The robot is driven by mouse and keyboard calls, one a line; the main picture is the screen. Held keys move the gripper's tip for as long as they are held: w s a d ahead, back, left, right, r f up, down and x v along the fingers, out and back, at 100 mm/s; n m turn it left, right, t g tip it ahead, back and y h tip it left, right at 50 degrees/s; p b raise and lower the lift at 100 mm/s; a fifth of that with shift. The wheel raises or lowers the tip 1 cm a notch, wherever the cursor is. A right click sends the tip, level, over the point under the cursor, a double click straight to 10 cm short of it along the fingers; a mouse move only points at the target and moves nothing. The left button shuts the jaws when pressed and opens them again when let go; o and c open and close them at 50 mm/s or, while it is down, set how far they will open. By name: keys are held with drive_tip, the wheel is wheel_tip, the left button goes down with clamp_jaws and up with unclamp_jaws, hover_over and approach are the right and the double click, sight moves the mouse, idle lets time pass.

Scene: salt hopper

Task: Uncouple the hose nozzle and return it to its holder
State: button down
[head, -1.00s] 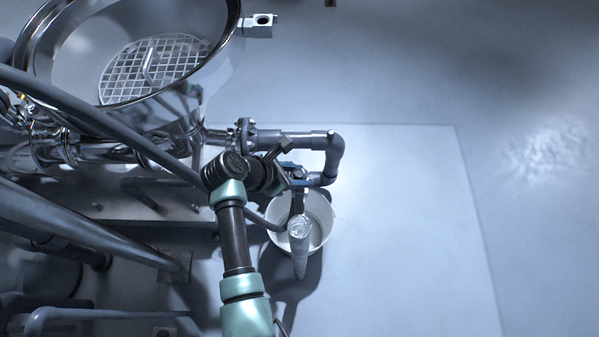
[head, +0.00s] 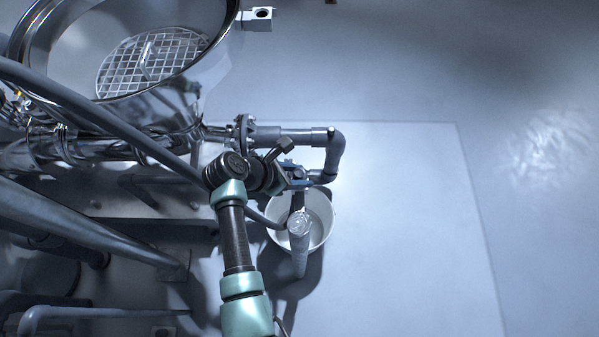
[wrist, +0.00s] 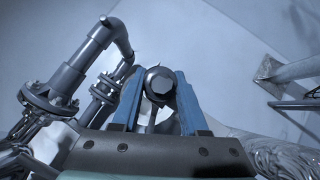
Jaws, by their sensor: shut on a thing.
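My gripper (head: 299,182) has its blue fingers shut on a dark grey fitting with a hexagonal end, which looks like the hose nozzle (wrist: 160,82). In the wrist view the fingers (wrist: 160,74) stand on either side of it. In the head view the grip is beside the lower end of a bent grey pipe (head: 335,155), above a white bucket (head: 325,213). A silvery wrapped cylinder (head: 300,240) hangs below the grip, over the bucket's near rim. My arm covers part of the grip, so I cannot tell whether the nozzle is still coupled. I cannot make out the holder.
A steel hopper with a grid (head: 150,65) stands at upper left. Thick pipes and a hose fill the left side. A flanged pipe (wrist: 55,95) runs close to the left finger in the wrist view. The floor on the right is clear.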

sight(295, 176)
unclamp_jaws()
idle(0.5)
idle(0.3)
drive_tip(key=shift+p+v, duration=2.8)
drive_tip(key=shift+v, duration=0.2)
drive_tip(key=p+v, duration=0.1)
drive_tip(key=v, duration=1.2)
